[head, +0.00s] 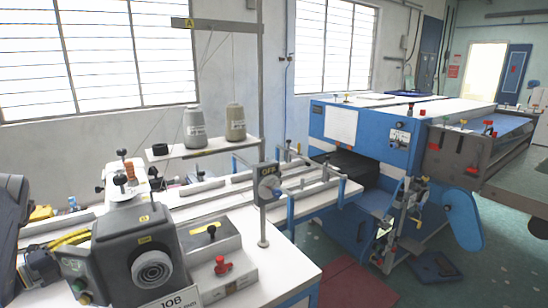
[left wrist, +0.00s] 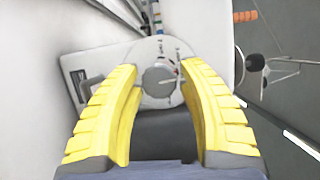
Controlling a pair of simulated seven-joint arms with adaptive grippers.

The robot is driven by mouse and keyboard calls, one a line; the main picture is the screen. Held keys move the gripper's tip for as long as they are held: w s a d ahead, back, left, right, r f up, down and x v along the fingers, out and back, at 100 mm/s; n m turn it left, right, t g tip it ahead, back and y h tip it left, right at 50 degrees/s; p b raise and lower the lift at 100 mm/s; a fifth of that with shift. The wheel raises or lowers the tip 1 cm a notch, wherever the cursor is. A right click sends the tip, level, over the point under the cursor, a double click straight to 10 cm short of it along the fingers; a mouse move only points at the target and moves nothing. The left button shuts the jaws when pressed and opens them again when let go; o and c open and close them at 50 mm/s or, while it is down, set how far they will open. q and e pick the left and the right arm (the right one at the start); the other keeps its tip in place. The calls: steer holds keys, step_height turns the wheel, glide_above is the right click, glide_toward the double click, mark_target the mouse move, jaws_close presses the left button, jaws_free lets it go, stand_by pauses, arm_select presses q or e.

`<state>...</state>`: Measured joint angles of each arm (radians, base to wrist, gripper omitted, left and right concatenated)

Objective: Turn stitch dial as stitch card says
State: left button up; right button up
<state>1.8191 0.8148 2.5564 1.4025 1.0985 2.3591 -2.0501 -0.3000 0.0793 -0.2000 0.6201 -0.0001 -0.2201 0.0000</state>
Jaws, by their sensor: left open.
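A round grey dial (left wrist: 159,82) sits on a pale plate with small red and dark marks in the left wrist view. My left gripper (left wrist: 160,85) is open, its yellow fingers on either side of the dial; I cannot tell whether they touch it. In the head view the left gripper (head: 84,240) reaches in from the left beside the grey sewing machine (head: 118,240), whose body hides that dial. A white card (head: 172,299) reading "JOB" is at the bottom edge, mostly cut off. My right gripper is not in view.
Thread cones (head: 195,128) stand on a shelf behind. A large blue machine (head: 360,135) fills the right background.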

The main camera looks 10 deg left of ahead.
arm_select(q)
steer(key=shift+s+a, duration=0.25)
stand_by(0.3)
steer(key=shift+f+n+g+h, duration=0.1)
steer(key=shift+n+g+h, duration=0.1)
steer(key=shift+n+g, duration=1.3)
steer(key=shift+n+g+h, duration=0.2)
steer(key=shift+n+g, duration=0.3)
steer(key=shift+n, duration=1.95)
steer(key=shift+f+n+g+h, duration=0.1)
steer(key=shift+n+g+h, duration=0.1)
steer(key=shift+n+g, duration=1.3)
steer(key=shift+n+t, duration=0.45)
steer(key=shift+t, duration=0.05)
